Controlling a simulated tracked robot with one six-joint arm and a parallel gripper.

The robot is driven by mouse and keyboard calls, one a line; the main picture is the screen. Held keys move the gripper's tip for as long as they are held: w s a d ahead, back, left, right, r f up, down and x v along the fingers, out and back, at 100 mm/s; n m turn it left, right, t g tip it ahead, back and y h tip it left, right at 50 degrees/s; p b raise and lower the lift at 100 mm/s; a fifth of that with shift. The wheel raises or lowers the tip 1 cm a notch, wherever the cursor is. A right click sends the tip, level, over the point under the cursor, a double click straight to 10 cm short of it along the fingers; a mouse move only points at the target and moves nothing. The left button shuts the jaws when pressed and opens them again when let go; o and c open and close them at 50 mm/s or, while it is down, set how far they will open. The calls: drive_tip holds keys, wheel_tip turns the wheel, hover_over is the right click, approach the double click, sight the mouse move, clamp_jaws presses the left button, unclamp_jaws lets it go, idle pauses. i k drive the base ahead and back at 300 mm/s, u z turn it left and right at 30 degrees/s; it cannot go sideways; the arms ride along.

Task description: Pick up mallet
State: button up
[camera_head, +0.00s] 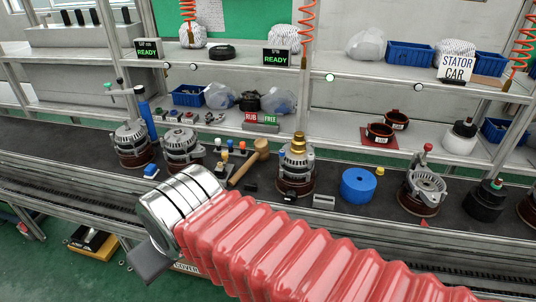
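The mallet (249,163) has a light wooden head and handle. It lies on the dark bench top, head toward the back and handle slanting down to the left. It is beside an alternator with a brass-coloured stepped top (297,165). My arm, with red bellows and a silver wrist, reaches in from the lower right. Its wrist is in front of the mallet and to its left in the picture. My gripper (151,262) shows only as a dark grey part below the wrist. Its fingertips cannot be made out, and nothing is seen held in it.
Alternators (133,144) stand left of the mallet, with small coloured-top parts between. A blue cylinder (358,186) and another alternator (424,187) stand to the right. A shelf (340,125) with blue bins runs behind. A conveyor edge (70,190) runs along the front left.

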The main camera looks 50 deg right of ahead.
sight(261, 153)
drive_tip(key=i, duration=1)
drive_tip(key=z, duration=0.05)
